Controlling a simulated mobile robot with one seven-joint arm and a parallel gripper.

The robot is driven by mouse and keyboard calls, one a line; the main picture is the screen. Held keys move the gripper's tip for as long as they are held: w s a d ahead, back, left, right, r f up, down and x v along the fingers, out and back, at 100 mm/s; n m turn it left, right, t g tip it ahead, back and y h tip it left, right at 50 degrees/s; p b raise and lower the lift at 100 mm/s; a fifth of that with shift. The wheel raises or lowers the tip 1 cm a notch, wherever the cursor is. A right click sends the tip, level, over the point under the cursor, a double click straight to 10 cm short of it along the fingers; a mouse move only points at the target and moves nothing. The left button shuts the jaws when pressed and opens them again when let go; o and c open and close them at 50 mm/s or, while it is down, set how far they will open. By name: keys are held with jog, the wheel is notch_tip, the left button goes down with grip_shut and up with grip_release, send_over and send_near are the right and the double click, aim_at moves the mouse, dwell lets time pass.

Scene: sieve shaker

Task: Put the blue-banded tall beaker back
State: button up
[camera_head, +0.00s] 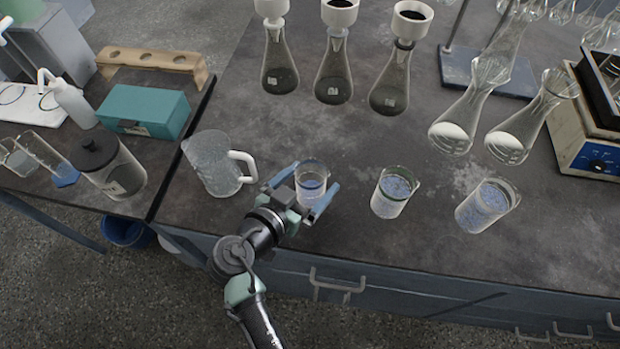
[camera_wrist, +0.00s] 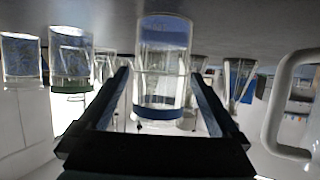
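The blue-banded beaker (camera_head: 312,186) stands upright near the front edge of the dark bench, just right of the clear pitcher. It is glass with a blue band near its rim. It also shows, upside down, in the wrist view (camera_wrist: 163,60). My gripper (camera_head: 310,188) reaches in from the front with one finger on each side of the beaker. In the wrist view the fingers (camera_wrist: 160,95) look spread wider than the glass, so the gripper appears open around it. Contact at the fingertips is hard to judge.
A clear pitcher (camera_head: 212,163) with a white handle stands close on the left. A green-banded beaker (camera_head: 394,193) and another beaker (camera_head: 486,206) stand to the right. Several flasks, such as one dark-filled flask (camera_head: 334,75), stand behind. Bare bench lies between beakers and flasks.

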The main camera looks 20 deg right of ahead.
jog(key=shift+r, duration=0.25)
jog(key=v, duration=1.2)
jog(key=w+a+r+n+t+y, duration=0.25)
jog(key=w+r+t+y, duration=0.2)
jog(key=w+r, duration=0.65)
notch_tip(320, 180, up, 18)
jog(key=w+a+n+t+y, duration=0.1)
jog(key=w+n+t+y, duration=0.15)
jog(key=t, duration=0.35)
jog(key=s+r+n+t+y, duration=0.1)
jog(key=s+r+n+t, duration=0.1)
jog(key=r, duration=0.6)
jog(key=s+r+n+t+y, duration=0.2)
jog(key=s+r+t, duration=0.2)
jog(key=r, duration=0.5)
jog(key=s+a+r+n+t+y, duration=0.1)
jog(key=s+r+n+t, duration=0.1)
jog(key=s+r, duration=0.4)
notch_tip(320, 180, up, 3)
jog(key=shift+s+f+t, duration=0.2)
jog(key=shift+s+t, duration=0.2)
jog(key=shift+t, duration=0.35)
jog(key=shift+a, duration=0.15)
